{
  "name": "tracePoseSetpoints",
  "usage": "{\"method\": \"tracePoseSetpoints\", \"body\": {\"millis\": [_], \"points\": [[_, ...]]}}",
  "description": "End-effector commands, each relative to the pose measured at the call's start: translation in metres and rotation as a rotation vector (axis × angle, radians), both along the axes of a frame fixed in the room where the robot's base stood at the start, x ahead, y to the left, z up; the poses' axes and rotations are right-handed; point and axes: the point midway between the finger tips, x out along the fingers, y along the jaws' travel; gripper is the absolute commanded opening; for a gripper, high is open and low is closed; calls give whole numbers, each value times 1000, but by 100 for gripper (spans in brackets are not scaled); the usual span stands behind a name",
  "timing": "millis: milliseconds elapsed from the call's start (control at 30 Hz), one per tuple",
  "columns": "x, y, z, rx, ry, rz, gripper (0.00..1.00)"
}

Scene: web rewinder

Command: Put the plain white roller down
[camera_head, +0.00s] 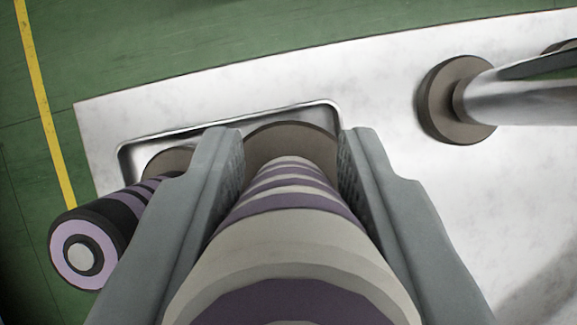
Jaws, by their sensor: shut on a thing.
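My gripper (292,155) is in the middle of the view, its two grey fingers on either side of an off-white roller with purple bands (290,238). The gripper is shut on this roller. No plain white roller shows; the held one is striped. The roller points away from the camera, with its near end at the bottom edge of the picture. Its far end meets a brown disc (290,137) at the metal tray (215,124). I cannot tell whether the roller rests on the disc. The fingers hide part of the tray.
A black and purple roller (118,222) stands close to the left finger, by another brown disc (167,162). A grey metal post on a brown base (447,98) is at the upper right. The pale surface (440,185) between is clear. Green floor (150,50) with a yellow line lies beyond.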

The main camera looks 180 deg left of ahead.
Motion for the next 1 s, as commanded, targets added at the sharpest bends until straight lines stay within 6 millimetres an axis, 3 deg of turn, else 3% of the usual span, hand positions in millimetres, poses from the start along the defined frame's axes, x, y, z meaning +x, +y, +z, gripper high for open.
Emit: {"method": "tracePoseSetpoints", "body": {"millis": [367,633,1000], "points": [[0,0,-19,0,-3,0,0],[1,0,-46,0,-3,0,0],[1,0,-49,0,-5,0,0]]}}
